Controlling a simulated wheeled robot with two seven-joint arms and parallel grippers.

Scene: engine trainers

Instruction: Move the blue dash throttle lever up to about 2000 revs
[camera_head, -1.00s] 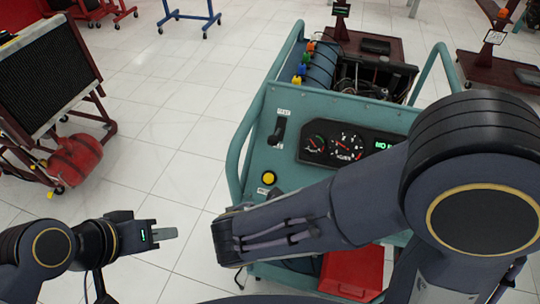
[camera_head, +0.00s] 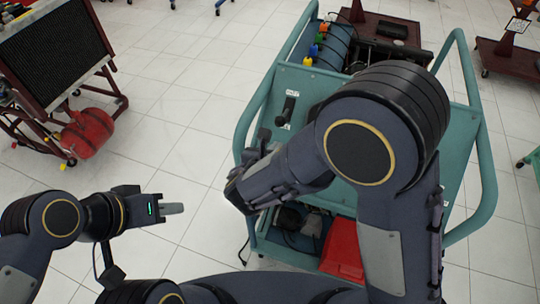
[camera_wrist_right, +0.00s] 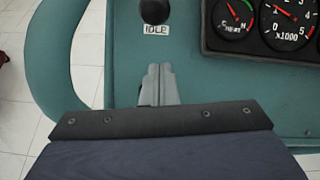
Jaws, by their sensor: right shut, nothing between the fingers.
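The dash throttle lever (camera_head: 288,109) is on the teal panel, with a knob that looks black, not blue. In the right wrist view its dark knob (camera_wrist_right: 154,11) shows at the top edge, just above the IDLE label (camera_wrist_right: 156,29). My right gripper (camera_wrist_right: 160,68) is shut and empty, its tips below that label and apart from the knob. In the head view my right forearm mostly hides this gripper. The rev gauge (camera_wrist_right: 292,22), marked x1000, is cut off; its reading is unclear. My left gripper (camera_head: 172,209) hangs over the floor, away from the panel.
A smaller gauge (camera_wrist_right: 235,14) is beside the rev gauge. The trainer's teal tube frame (camera_head: 246,125) rises left of the panel. A red box (camera_head: 342,250) is low on the trainer. A radiator stand with a red tank (camera_head: 88,133) is at left; white floor lies between.

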